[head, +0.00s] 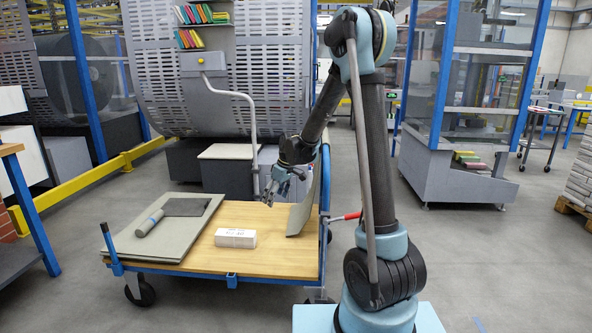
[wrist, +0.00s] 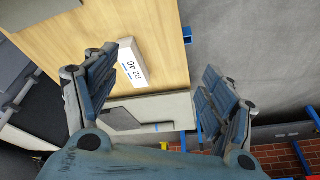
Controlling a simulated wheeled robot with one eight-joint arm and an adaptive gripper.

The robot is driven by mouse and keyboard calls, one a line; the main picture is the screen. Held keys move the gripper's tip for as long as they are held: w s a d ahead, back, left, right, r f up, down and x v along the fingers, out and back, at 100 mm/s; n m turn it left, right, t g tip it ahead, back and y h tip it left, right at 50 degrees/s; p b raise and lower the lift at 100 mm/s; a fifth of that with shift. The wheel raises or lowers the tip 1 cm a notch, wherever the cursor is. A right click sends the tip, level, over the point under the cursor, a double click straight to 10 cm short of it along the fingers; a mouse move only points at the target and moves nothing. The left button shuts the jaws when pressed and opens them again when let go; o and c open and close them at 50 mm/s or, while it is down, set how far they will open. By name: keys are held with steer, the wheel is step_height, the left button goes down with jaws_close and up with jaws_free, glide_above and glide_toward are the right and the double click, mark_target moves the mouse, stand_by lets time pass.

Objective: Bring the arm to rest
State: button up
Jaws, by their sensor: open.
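My arm rises from its base at the right of the head view and bends over toward the cart. My gripper (head: 283,187) hangs above the wooden top of the blue-framed cart (head: 285,262), near its far side. In the wrist view my gripper (wrist: 155,95) has its two blue-padded fingers wide apart with nothing between them held. A white box (head: 236,238) lies on the cart top below and apart from the gripper. It also shows in the wrist view, marked "R2 40" (wrist: 132,62).
Grey sheets (head: 165,228) lie on the cart's left part, with a grey roll (head: 149,223) and a dark flat piece (head: 187,207) on them. A curved grey sheet (head: 304,207) stands at the cart's right end. A bent grey post (head: 252,115) rises behind the cart.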

steer(key=s+d+r+m+h, duration=0.1)
steer(key=s+d+r+m, duration=0.3)
steer(key=s+d, duration=0.5)
steer(key=s+d+r+m+h, duration=0.1)
steer(key=s+d+r+m, duration=0.1)
steer(key=s+d+r, duration=0.45)
steer(key=s+d+f+m, duration=0.1)
steer(key=s+d+f, duration=0.1)
steer(key=s+d, duration=0.2)
steer(key=s+d+f+m, duration=0.2)
steer(key=s+d, duration=0.2)
steer(key=s, duration=0.6)
steer(key=s+d+f+m+h, duration=0.1)
steer(key=s+d+f+m, duration=0.1)
steer(key=s, duration=0.5)
steer(key=shift+d+f+t, duration=0.4)
steer(key=shift+d+f, duration=0.1)
steer(key=shift+d, duration=0.4)
